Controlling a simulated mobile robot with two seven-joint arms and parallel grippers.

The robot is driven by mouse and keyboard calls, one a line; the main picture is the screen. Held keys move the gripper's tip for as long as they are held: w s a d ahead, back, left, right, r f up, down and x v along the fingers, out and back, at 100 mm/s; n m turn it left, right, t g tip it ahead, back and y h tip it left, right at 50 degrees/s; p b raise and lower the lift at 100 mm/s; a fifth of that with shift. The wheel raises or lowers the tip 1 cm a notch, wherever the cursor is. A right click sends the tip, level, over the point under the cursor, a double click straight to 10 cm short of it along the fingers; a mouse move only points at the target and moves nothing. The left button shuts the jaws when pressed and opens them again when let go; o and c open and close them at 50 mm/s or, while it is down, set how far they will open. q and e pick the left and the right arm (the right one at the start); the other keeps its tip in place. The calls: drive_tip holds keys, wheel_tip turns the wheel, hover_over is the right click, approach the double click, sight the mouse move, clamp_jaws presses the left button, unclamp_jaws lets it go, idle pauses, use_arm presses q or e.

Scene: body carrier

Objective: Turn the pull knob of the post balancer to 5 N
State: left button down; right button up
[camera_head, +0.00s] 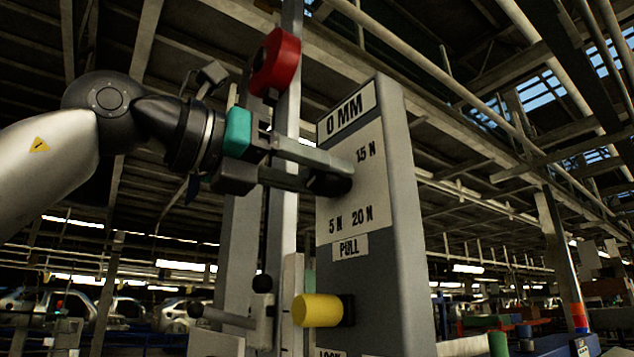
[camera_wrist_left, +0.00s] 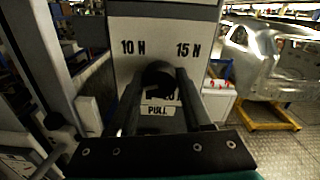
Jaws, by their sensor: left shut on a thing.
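The post balancer (camera_head: 405,200) is a tall grey box with a pale front panel marked 0 MM, 15 N, 5 N, 20 N and PULL. Its black pull knob (camera_head: 328,185) sits on the panel above the PULL label. My left gripper (camera_head: 338,174) reaches in from the left and is shut on the knob. In the left wrist view the knob (camera_wrist_left: 158,74) is between the two fingers, with 10 N at upper left and 15 N at upper right. The fingers partly hide the lower marks. I cannot tell which mark the knob points to. My right gripper is not in view.
A yellow knob (camera_head: 318,310) sticks out below the PULL label. A lever with a black ball (camera_head: 262,284) stands left of it. A red round part (camera_head: 277,62) is on the post above my left gripper. Car bodies stand in the background.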

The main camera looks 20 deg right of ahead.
use_arm(q)
drive_tip(key=n+b, duration=0.1)
drive_tip(key=n, duration=0.3)
drive_tip(key=shift+n+b, duration=1)
drive_tip(key=shift+n, duration=1.6)
drive_tip(key=shift+c, duration=1.6)
unclamp_jaws()
drive_tip(key=b+v, duration=0.1)
drive_tip(key=v, duration=1.4)
drive_tip(key=shift+a+b, duration=0.15)
drive_tip(key=shift+b, duration=0.15)
